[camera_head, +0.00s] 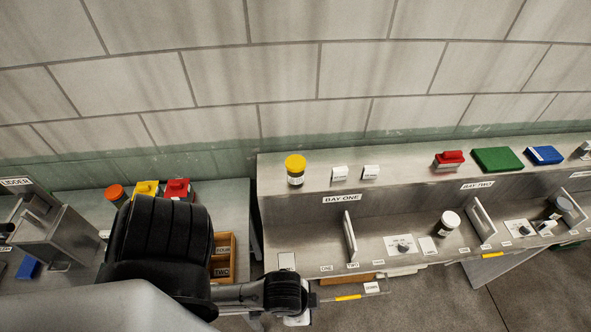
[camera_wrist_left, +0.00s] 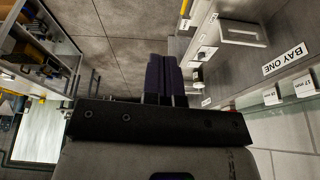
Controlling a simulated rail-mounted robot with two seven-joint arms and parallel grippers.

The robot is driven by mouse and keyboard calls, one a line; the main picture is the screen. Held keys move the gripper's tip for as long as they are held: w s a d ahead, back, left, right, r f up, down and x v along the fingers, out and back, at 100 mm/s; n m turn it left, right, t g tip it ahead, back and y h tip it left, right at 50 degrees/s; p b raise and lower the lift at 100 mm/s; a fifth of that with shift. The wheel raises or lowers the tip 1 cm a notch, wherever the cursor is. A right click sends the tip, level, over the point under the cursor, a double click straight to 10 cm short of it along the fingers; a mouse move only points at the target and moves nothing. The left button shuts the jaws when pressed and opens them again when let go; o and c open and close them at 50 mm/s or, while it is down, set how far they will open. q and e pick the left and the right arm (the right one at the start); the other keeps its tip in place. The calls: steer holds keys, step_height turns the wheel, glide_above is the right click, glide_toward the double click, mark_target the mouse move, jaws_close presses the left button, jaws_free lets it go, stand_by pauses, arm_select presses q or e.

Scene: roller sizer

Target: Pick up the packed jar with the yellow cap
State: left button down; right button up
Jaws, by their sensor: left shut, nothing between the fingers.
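A jar with a yellow cap (camera_head: 295,170) stands upright on the upper shelf, just above and left of the BAY ONE label. Nothing touches it. I do not see it in the left wrist view. My left arm comes in low from the left in the head view and ends below and in front of the bay one shelf, apart from the jar. My left gripper (camera_wrist_left: 162,76) is shut and empty in the left wrist view, over the floor. Its fingertips cannot be made out in the head view. My right gripper does not show.
A white-capped jar (camera_head: 447,223) stands on the lower shelf, near upright dividers (camera_head: 350,236). Red, green and blue items lie at the upper shelf's right. An orange-capped item (camera_head: 115,194) stands on the left bench.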

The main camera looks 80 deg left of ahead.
arm_select(q)
jaws_free()
stand_by(0.8)
